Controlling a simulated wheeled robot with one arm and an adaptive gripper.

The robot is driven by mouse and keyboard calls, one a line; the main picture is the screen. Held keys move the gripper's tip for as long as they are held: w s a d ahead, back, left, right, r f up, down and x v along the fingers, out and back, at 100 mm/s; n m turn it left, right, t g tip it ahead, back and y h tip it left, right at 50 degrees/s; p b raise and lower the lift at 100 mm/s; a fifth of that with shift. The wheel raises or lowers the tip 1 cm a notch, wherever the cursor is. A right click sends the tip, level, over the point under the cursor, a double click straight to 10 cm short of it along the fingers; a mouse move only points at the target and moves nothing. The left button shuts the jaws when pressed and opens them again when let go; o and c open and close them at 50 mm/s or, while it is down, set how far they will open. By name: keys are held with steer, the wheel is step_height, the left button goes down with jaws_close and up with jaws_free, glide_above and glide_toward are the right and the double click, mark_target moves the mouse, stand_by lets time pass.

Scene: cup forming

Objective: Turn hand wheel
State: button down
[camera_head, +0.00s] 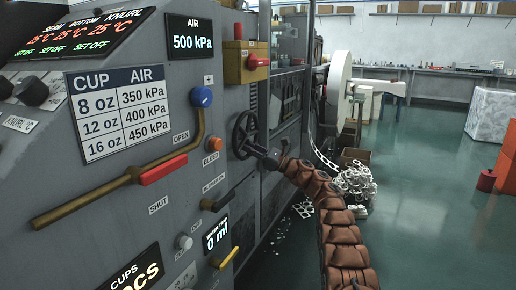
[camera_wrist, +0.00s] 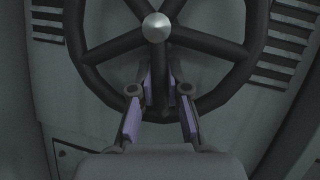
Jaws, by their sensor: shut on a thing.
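The hand wheel (camera_head: 244,135) is a dark spoked wheel on the side of the grey machine, near the middle of the head view. In the wrist view the hand wheel (camera_wrist: 202,40) fills the upper part, with a silver hub at its centre. My gripper (camera_head: 262,153) reaches the wheel's lower right side in the head view. In the wrist view my gripper (camera_wrist: 160,90) has its two purple-padded fingers on either side of a lower spoke and the rim, shut on the wheel. The fingertips are partly hidden behind the wheel.
The machine's panel carries a blue knob (camera_head: 202,97), a red-handled lever (camera_head: 163,171), an orange button (camera_head: 212,143) and an air display (camera_head: 193,42) reading 500 kPa. A pile of white scrap (camera_head: 355,184) lies on the floor beyond my arm. The green floor to the right is mostly clear.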

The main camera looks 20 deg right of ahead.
steer(key=shift+w+a+r+n+g+b, duration=0.15)
steer(key=shift+a+r+n+g+b, duration=0.15)
steer(key=shift+n+g+b, duration=0.4)
steer(key=c, duration=1.4)
jaws_free()
steer(key=shift+a, duration=0.1)
steer(key=shift+d, duration=0.2)
steer(key=shift+d+f, duration=0.15)
steer(key=v, duration=1.1)
steer(key=shift+s+d+f, duration=0.2)
steer(key=shift+f, duration=0.1)
steer(key=shift+r, duration=0.1)
